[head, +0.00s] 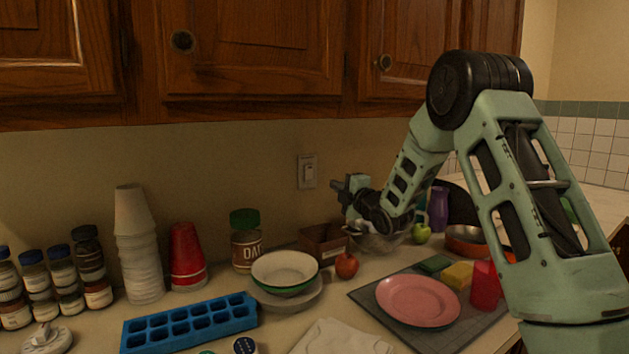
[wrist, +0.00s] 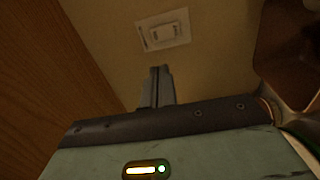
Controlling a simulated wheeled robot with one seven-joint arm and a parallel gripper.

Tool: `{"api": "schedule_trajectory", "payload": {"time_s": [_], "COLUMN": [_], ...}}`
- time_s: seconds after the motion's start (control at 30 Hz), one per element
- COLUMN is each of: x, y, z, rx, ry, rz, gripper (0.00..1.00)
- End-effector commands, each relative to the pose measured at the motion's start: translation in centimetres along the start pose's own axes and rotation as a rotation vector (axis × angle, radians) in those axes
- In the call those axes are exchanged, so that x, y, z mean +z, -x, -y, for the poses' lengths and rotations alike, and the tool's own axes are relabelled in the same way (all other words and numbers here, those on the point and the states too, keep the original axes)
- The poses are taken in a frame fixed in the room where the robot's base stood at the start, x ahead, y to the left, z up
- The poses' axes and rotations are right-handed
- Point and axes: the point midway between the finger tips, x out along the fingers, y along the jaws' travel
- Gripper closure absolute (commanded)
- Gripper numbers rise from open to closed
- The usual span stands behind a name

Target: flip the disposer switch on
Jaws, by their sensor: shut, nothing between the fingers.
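The disposer switch (head: 308,171) is a pale rocker in a light wall plate on the wall behind the counter, under the cabinets. In the wrist view the switch (wrist: 164,33) shows near the top, ahead of my fingertips. My gripper (head: 338,186) is just right of the switch in the head view, pointing left. In the wrist view my gripper (wrist: 160,72) has its fingers together, with nothing between them. The fingertips appear apart from the plate, with a strip of wall showing between them. I cannot tell whether the rocker is on or off.
Below the switch stand a brown box (head: 322,241), an oat jar (head: 246,246), stacked bowls (head: 285,270) and a red apple (head: 346,266). A metal bowl (head: 377,242) sits under my gripper. Wooden cabinets (head: 250,50) hang above. The wall around the switch is clear.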

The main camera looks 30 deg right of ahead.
Motion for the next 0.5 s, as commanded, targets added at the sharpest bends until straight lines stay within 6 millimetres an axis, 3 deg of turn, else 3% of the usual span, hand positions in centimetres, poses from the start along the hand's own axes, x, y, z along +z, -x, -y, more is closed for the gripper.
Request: {"api": "schedule_trajectory", "payload": {"time_s": [0.1, 0.5], "x": [1.03, 0.94], "y": [0.09, -0.45], "z": [-0.08, -0.3], "rx": [0.03, 0.031], "ry": [0.037, 0.036], "rz": [0.0, -0.001], "gripper": [1.0, 1.0]}}
